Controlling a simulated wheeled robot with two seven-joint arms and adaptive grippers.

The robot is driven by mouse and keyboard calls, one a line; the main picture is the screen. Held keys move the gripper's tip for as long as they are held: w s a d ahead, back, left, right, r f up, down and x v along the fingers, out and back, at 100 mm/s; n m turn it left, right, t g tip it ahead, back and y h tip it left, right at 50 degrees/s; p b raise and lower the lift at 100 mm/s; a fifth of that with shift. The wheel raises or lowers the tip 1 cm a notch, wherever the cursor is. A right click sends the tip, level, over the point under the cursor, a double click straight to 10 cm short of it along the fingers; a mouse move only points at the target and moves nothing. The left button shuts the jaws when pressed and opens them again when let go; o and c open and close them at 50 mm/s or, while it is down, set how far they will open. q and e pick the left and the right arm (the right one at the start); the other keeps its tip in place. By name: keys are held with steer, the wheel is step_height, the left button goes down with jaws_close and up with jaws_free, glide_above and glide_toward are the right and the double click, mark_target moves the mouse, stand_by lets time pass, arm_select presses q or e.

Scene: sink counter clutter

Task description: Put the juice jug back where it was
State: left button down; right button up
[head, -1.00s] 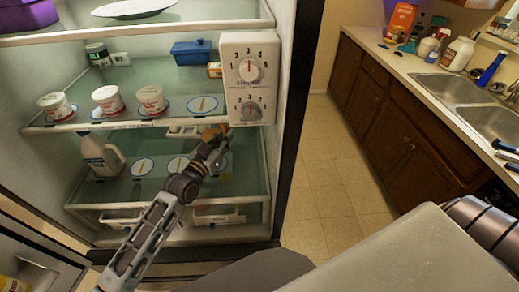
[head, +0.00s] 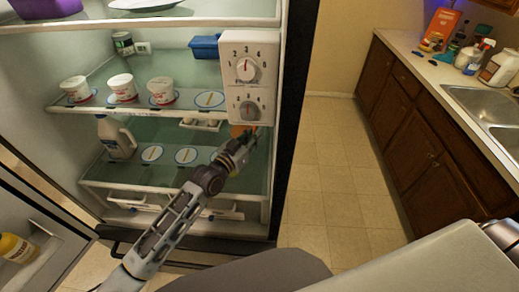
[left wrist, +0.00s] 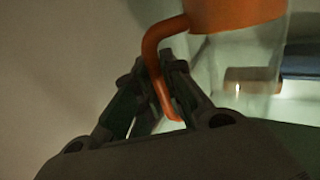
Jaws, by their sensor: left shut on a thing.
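The juice jug has an orange lid and handle and a clear body. In the head view only a small orange part (head: 240,130) of it shows, just below the dial box, on the right side of the lower fridge shelf (head: 130,175). In the left wrist view its orange handle (left wrist: 158,75) and clear body (left wrist: 238,60) show. My left gripper (head: 238,148) is shut on the handle; its fingers (left wrist: 160,85) close around it. The jug's base is hidden, so I cannot tell if it touches the shelf. My right gripper is not in view.
A white jug (head: 116,138) stands at the lower shelf's left, beside round marked discs (head: 152,153). White tubs (head: 121,87) stand on the shelf above. The dial box (head: 248,75) hangs at the right. The open fridge door (head: 45,215) is at lower left.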

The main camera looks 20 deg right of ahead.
arm_select(q)
steer(key=shift+s+d+f, duration=0.15)
steer(key=shift+d, duration=0.15)
steer(key=shift+a+f+b, duration=0.3)
steer(key=shift+f+b, duration=0.2)
steer(key=shift+b, duration=0.05)
steer(key=shift+d+f, duration=0.1)
steer(key=shift+f, duration=0.15)
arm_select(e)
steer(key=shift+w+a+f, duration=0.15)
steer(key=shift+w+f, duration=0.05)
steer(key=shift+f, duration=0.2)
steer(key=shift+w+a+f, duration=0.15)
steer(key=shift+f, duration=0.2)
arm_select(q)
steer(key=shift+f, duration=0.1)
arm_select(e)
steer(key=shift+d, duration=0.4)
